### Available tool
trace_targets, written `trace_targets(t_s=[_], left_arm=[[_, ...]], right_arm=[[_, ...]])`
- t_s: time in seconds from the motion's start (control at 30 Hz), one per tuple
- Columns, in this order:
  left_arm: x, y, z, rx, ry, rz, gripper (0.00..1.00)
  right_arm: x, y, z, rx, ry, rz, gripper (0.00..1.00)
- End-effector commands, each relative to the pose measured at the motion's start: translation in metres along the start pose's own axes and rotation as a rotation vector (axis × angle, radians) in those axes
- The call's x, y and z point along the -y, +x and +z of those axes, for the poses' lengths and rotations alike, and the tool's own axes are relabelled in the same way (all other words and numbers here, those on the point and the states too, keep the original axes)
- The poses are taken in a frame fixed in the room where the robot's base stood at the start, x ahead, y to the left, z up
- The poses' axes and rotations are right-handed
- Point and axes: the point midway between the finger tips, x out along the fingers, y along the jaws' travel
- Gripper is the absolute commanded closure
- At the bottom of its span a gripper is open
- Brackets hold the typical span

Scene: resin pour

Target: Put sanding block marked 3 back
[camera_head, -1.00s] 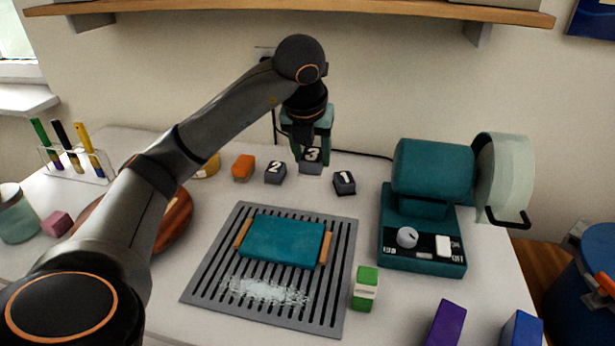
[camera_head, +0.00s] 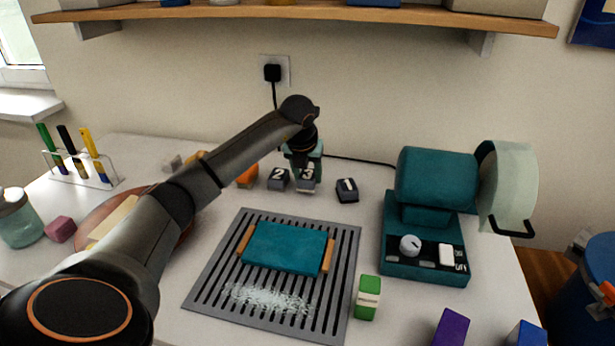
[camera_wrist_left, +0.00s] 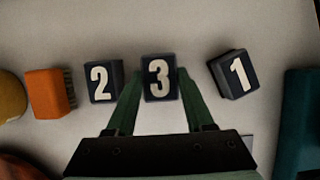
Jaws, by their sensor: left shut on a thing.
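The dark sanding block marked 3 (camera_head: 307,174) is between the blocks marked 2 (camera_head: 278,179) and 1 (camera_head: 346,190), near the back of the table. My left gripper (camera_head: 304,165) is shut on block 3, coming down from above. In the left wrist view, the green fingers grip block 3 (camera_wrist_left: 159,78) at its sides, with block 2 (camera_wrist_left: 103,82) to the left and a tilted block 1 (camera_wrist_left: 233,74) to the right, both apart from it. I cannot tell whether block 3 touches the table. My right gripper does not show.
An orange brush (camera_head: 248,177) lies left of block 2. A teal machine (camera_head: 425,235) stands to the right. A grey slotted mat (camera_head: 344,270) bears a teal block with wooden ends (camera_head: 287,247). A green-and-white block (camera_head: 367,297) is beside the mat.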

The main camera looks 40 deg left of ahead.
Motion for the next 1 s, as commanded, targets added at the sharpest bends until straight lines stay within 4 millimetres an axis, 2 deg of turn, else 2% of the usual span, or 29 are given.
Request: trace_targets(t_s=[0.07, 0.43, 0.47, 0.7, 1.0], left_arm=[[0.0002, 0.0076, -0.0031, 0.001, -0.001, -0.001, 0.99], [0.0001, 0.0119, -0.0048, 0.002, -0.001, -0.001, 0.99], [0.0001, 0.0114, -0.0046, 0.002, -0.001, -0.001, 0.45], [0.0001, 0.0111, -0.0046, 0.001, -0.001, -0.001, 0.18], [0.0003, 0.0080, -0.0032, 0.002, -0.001, -0.001, 0.17]], right_arm=[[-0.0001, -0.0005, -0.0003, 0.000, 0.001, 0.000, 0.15], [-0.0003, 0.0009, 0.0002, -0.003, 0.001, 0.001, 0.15], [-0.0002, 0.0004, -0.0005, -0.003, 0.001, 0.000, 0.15], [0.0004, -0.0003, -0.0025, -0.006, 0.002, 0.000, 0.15], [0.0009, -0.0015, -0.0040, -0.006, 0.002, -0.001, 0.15]])
